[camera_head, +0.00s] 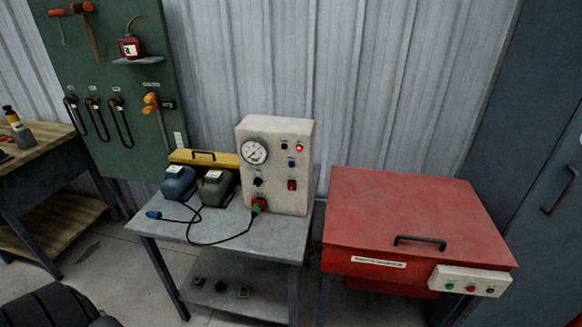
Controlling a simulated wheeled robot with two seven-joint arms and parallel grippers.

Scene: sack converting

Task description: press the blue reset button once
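The blue button (291,164) is a small round button on the front face of a cream control box (273,190). The box stands upright on a grey metal table (222,226). Above the button are a lit red lamp (299,147) and a small black knob or button (284,146). A red switch (292,185) sits below it, and a round dial gauge (254,151) is to its left. Nothing covers the blue button. Neither of my grippers is in view.
Blue (178,183) and grey-brown (216,187) power units with cables stand left of the box. A yellow case (203,157) lies behind them. A red lidded cabinet (410,210) stands to the right, with a small button panel (470,281). A workbench (40,146) is at left.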

